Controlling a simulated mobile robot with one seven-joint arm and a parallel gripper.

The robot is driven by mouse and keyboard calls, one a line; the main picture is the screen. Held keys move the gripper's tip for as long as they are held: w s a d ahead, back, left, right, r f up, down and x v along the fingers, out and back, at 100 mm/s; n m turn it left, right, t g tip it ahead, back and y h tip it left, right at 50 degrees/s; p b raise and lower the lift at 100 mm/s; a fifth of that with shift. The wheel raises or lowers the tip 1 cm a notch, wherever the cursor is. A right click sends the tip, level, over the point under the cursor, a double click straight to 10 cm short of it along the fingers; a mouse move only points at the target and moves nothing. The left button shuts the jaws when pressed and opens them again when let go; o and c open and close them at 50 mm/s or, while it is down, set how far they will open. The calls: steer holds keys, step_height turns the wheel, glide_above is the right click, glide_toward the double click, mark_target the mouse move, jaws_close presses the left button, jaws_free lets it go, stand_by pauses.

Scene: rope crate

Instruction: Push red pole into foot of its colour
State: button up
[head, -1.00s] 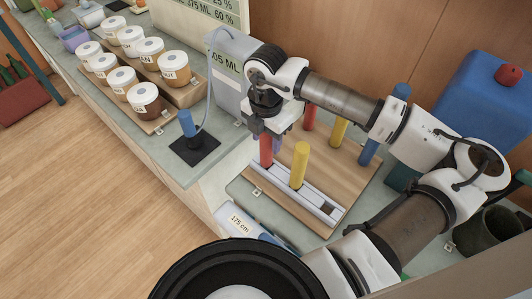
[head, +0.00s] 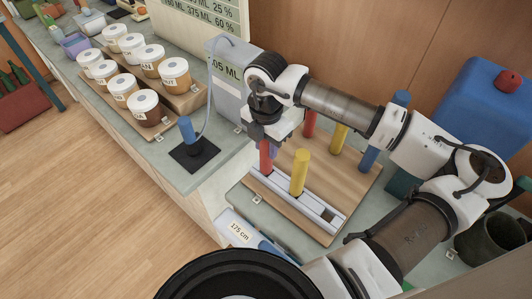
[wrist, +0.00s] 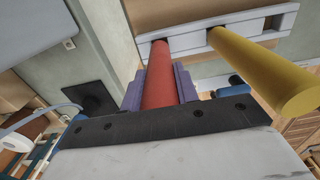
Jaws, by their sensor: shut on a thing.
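The red pole (head: 265,156) is upright in my gripper (head: 266,144), whose purple fingers are shut around its upper part. In the wrist view the red pole (wrist: 162,88) runs between the fingers (wrist: 160,87) down to a dark hole in the light grey rail (wrist: 190,43). Its lower end is at that hole; I cannot tell how deep it sits. In the head view the rail (head: 323,212) lies along the front of a wooden board. A yellow pole (head: 299,172) stands in the rail beside the red one. A square hole at the rail's right end is empty.
Behind the rail, another red pole (head: 310,123), a yellow pole (head: 338,138) and a blue pole (head: 370,158) stand on the wooden board (head: 345,185). A grey dispenser (head: 229,80) is close behind my gripper. A blue container (head: 485,95) stands at the right.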

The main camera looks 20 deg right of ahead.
steer(key=shift+r, duration=0.9)
steer(key=shift+r+p, duration=1.1)
steer(key=shift+r, duration=1.4)
steer(key=shift+f, duration=0.1)
